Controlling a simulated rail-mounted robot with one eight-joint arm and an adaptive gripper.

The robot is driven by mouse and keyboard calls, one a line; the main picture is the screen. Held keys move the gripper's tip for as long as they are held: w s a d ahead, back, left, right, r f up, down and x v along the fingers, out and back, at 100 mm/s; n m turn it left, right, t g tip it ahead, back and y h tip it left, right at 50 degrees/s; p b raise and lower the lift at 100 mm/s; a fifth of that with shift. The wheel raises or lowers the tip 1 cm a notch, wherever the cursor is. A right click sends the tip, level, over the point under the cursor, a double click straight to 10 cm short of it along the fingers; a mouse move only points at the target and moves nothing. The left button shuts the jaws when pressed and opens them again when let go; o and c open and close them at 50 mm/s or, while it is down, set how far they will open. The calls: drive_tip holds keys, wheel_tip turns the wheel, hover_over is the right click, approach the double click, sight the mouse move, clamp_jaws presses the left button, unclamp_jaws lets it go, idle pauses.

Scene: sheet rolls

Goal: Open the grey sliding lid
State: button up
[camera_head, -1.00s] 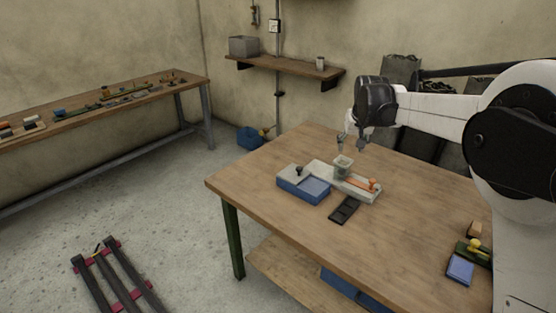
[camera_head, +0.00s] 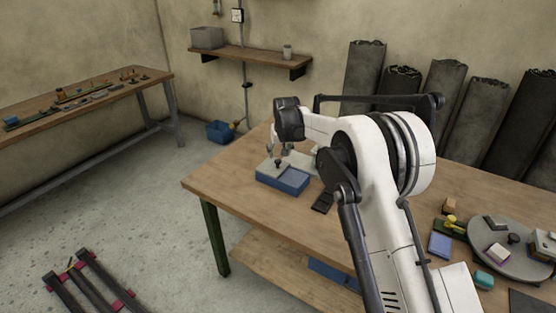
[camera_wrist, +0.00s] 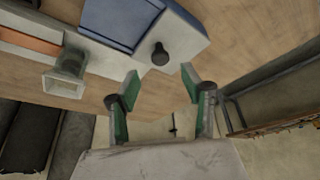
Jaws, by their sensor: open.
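A blue box (camera_head: 284,182) stands on the wooden table and also shows in the wrist view (camera_wrist: 115,25). A pale grey lid part (camera_wrist: 181,38) with a black knob (camera_wrist: 160,54) covers one end of its top; a blue panel or recess shows beside it. In the head view the knob (camera_head: 278,163) is small and the lid is partly hidden by my arm. My gripper (camera_wrist: 160,82) is open and empty. In the wrist view the knob lies just ahead of the gap between its fingers, apart from both. In the head view my gripper (camera_head: 277,150) is above the box's knob end.
A pale tray with an orange piece (camera_wrist: 30,40) and a small cup-like holder (camera_wrist: 65,72) adjoin the box. A dark slotted plate (camera_head: 323,201) lies in front. A round grey turntable (camera_head: 505,250) with small objects is at right. The table's front left is clear.

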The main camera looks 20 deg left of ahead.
sight(278, 160)
drive_tip(key=shift+x, duration=2.85)
clamp_jaws()
